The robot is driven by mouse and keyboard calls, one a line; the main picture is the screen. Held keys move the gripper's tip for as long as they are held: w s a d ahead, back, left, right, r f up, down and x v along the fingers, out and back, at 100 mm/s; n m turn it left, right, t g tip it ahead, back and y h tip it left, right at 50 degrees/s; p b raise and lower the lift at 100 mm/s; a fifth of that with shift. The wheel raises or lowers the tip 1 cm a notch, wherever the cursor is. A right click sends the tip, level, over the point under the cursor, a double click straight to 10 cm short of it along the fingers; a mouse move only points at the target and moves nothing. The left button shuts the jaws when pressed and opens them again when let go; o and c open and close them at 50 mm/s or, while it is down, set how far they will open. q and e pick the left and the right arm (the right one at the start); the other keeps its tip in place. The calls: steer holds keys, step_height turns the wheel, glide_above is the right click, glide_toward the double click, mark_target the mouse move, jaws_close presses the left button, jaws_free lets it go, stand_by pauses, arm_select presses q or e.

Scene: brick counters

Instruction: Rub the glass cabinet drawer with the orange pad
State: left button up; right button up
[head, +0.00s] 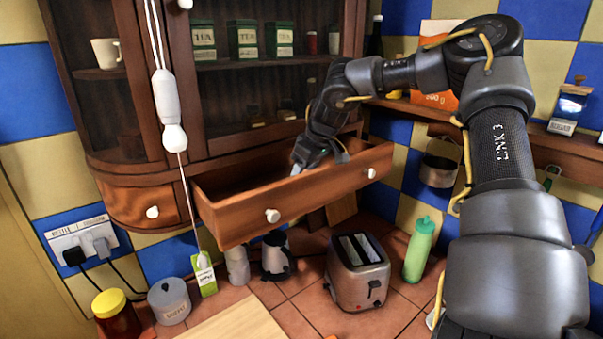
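The glass cabinet (201,110) has its wide wooden drawer (240,217) pulled out, with two white knobs on the front. My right gripper (320,160) reaches down into the open drawer, just behind the right part of its front panel. Its two fingers look spread apart, but the panel hides their lower ends, so I cannot see whether anything is between them. I cannot make out the orange pad; it may be hidden in the drawer. My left gripper is not in view.
A toaster (358,275), green bottle (419,250), grey canister (169,302) and yellow-lidded jar (117,315) stand on the tiled counter below. A white corded handle (167,97) hangs before the cabinet. A shelf (560,140) runs along the right wall.

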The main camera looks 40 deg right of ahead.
steer(key=shift+s+d+f, duration=0.1)
steer(key=shift+s+d, duration=0.05)
steer(key=shift+d, duration=0.7)
steer(key=shift+s+d+f, duration=0.1)
steer(key=shift+d, duration=0.7)
steer(key=shift+s+d+p, duration=0.15)
steer(key=shift+d+p, duration=0.15)
steer(key=shift+d, duration=0.7)
steer(key=shift+s+d+p, duration=0.1)
steer(key=shift+d+p, duration=0.2)
steer(key=shift+d, duration=0.7)
steer(key=shift+a+b, duration=0.15)
steer(key=shift+b, duration=0.15)
